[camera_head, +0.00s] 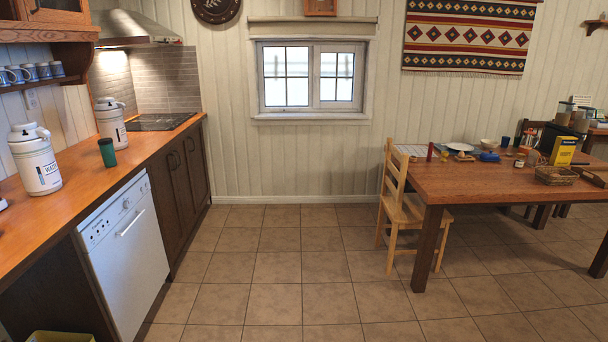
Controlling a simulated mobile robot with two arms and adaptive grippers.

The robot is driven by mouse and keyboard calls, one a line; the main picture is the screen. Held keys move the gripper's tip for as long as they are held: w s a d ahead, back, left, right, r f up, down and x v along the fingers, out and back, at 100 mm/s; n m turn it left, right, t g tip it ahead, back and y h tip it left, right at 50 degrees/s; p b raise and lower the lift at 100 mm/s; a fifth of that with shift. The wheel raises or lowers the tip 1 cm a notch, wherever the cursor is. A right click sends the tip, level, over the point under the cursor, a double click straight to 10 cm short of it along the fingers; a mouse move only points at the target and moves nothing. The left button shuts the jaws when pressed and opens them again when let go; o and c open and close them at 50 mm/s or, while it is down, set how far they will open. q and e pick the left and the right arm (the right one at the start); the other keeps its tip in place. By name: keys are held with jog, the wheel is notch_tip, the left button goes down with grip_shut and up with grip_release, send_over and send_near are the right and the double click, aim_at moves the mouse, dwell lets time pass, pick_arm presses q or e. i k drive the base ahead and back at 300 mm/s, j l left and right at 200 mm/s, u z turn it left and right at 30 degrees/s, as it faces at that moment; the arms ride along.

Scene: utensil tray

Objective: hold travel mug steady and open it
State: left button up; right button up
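A dark green cup-shaped vessel with a darker top (107,152) stands upright on the wooden counter at the left; it looks like the travel mug. Whether its top is a closed lid is too small to tell. It stands between two white canisters, apart from the near one. Neither of my grippers shows in the head view, and nothing is seen touching the mug.
A near white canister (36,160) and a far one (111,123) stand on the counter (90,180). A white dishwasher (125,250) is below. A cluttered wooden table (470,185) and a chair (405,210) stand right. The tiled floor (275,270) between is clear.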

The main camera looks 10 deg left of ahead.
aim_at(108, 152)
jog(key=i+u, duration=0.2)
jog(key=i, duration=0.35)
jog(key=i+l+u, duration=0.2)
jog(key=i, duration=0.3)
jog(key=i+l+u, duration=0.2)
jog(key=i, duration=0.3)
jog(key=i+l+u, duration=0.2)
jog(key=i+l, duration=0.2)
jog(key=i+l+u, duration=0.25)
jog(key=u, duration=0.15)
jog(key=i+l+u, duration=0.55)
jog(key=l+u, duration=0.2)
jog(key=i+l+u, duration=0.15)
jog(key=l+u, duration=0.25)
jog(key=i+l+u, duration=0.1)
jog(key=l+u, duration=0.45)
jog(key=l, duration=0.3)
